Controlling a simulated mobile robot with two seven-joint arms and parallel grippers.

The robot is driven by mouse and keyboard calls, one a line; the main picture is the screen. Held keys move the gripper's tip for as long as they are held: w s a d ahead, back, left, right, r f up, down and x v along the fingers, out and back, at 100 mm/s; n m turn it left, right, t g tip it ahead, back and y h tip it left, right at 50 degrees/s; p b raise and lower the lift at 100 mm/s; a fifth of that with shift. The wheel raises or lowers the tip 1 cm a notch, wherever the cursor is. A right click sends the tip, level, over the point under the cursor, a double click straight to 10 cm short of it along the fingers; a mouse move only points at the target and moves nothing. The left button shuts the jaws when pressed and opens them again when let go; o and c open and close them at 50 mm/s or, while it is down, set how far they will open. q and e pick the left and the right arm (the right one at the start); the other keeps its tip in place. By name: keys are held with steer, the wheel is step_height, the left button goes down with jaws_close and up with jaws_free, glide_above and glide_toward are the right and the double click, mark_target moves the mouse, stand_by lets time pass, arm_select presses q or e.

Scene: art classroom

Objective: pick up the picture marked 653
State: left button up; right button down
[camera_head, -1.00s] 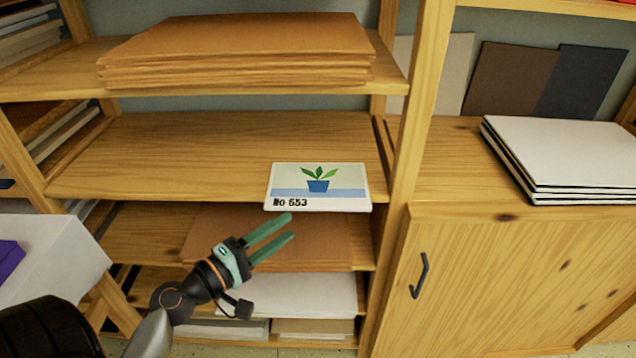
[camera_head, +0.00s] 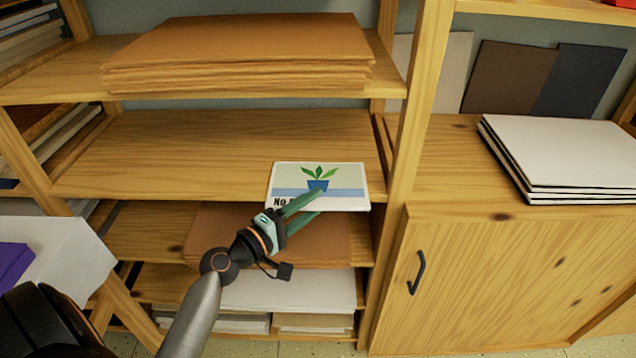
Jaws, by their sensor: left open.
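The picture marked 653 (camera_head: 345,181) is a small white-edged card with a green plant in a blue pot. It lies on the front right of a wooden shelf (camera_head: 190,150), its near edge at or slightly past the shelf's front edge. My left gripper (camera_head: 314,202) is open, its green fingers at the near edge of the picture. One finger covers part of the printed number, so only "No" reads clearly now. I cannot tell whether the fingers touch the card. My right gripper is not in view.
A stack of brown sheets (camera_head: 240,45) lies on the shelf above. A brown board (camera_head: 215,225) and white sheets (camera_head: 290,292) fill lower shelves. A wooden post (camera_head: 408,130) stands right of the picture, beside a cabinet (camera_head: 500,280). The shelf left of the picture is clear.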

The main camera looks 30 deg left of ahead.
arm_select(q)
steer(key=shift+c, duration=0.4)
jaws_close()
